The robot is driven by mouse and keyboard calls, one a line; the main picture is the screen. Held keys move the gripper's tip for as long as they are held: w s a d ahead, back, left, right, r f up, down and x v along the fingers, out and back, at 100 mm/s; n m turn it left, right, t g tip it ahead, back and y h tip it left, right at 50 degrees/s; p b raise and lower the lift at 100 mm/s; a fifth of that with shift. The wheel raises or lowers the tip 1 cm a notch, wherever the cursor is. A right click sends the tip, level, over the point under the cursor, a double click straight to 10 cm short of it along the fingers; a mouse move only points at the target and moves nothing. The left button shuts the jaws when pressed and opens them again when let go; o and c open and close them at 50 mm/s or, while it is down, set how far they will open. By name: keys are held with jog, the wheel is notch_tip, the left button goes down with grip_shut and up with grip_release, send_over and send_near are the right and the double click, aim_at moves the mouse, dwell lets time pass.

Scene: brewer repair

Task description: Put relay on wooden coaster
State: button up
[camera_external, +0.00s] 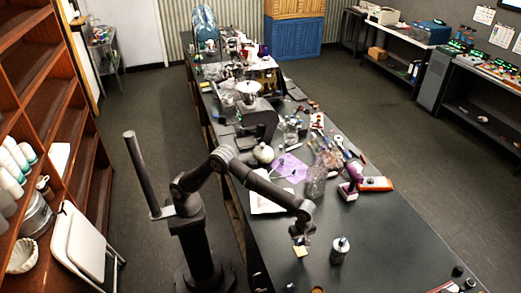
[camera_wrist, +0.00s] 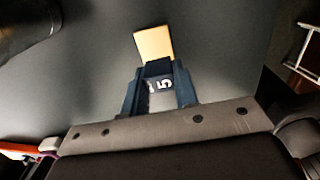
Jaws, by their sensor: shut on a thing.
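The wooden coaster (camera_external: 301,252) is a small tan square on the dark table, just below my gripper (camera_external: 299,240) in the external view. In the wrist view the wooden coaster (camera_wrist: 153,43) shows just beyond the fingertips, its near edge hidden. My gripper (camera_wrist: 158,72) is shut on the relay (camera_wrist: 160,85), a small dark piece with a pale face marked with digits, between the two dark fingers. In the external view the relay is too small to make out. I cannot tell whether it touches the coaster or is above it.
A metal canister (camera_external: 339,250) with a white top stands close to the right of the coaster. A clear jar (camera_external: 316,183), a purple sheet (camera_external: 288,168) and a red-and-white item (camera_external: 376,184) lie farther back. The table's right front is mostly clear.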

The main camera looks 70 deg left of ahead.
aim_at(301, 245)
jog(key=shift+w+a+f, duration=0.1)
jog(key=shift+w+f, duration=0.25)
jog(key=shift+w, duration=0.05)
jog(key=shift+f, duration=1.85)
jog(key=o, duration=0.9)
jog(key=shift+f, duration=0.15)
jog(key=shift+o, duration=0.2)
notch_tip(301, 245, up, 12)
jog(key=shift+r, duration=0.2)
jog(key=shift+f, duration=4.25)
